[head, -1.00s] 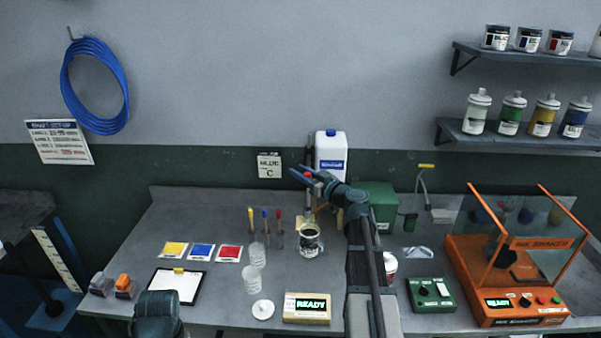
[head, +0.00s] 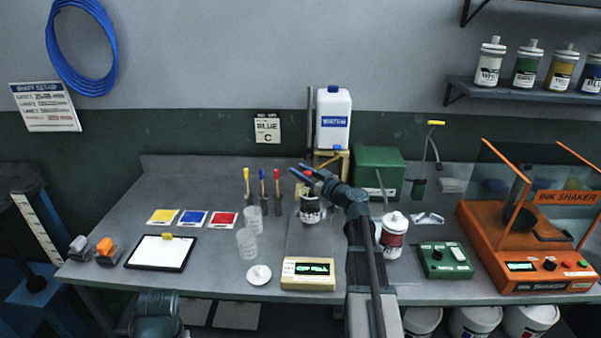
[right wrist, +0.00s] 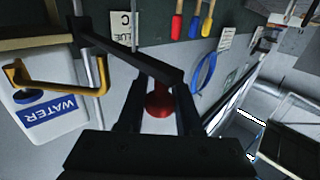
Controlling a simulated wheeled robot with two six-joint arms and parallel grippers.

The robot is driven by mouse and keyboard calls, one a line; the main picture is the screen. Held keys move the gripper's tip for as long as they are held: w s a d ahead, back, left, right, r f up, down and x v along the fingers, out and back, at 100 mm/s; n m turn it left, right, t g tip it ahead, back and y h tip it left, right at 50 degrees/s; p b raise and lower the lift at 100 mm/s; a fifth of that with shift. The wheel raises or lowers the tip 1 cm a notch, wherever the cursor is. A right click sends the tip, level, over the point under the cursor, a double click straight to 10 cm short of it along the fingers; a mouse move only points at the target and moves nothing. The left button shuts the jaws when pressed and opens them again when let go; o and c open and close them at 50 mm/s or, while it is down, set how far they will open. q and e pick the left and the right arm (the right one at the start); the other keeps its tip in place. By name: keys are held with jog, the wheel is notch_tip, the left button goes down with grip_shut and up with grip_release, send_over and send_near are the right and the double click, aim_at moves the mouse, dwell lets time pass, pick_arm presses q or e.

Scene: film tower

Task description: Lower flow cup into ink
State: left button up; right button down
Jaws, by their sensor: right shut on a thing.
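My right gripper (head: 312,175) is shut on a red knob (right wrist: 158,102), seen between its fingers in the right wrist view. The knob seems to be the top of the flow cup's handle; the cup itself cannot be made out. The gripper and arm partly cover the area over the can, so I cannot tell whether the cup is in the ink. My left gripper is out of view; only a part of my left arm shows at the lower left.
A water jug (head: 333,122) and a green box (head: 378,172) stand behind. A red-labelled white container (head: 394,236) is right of my arm.

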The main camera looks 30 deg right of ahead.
jog(key=shift+s+a+f, duration=0.1)
jog(key=shift+f, duration=0.05)
jog(key=c, duration=0.6)
grip_release()
jog(key=shift+f, duration=0.1)
jog(key=v, duration=1.3)
jog(key=shift+s+d, duration=0.25)
jog(key=shift+s, duration=0.05)
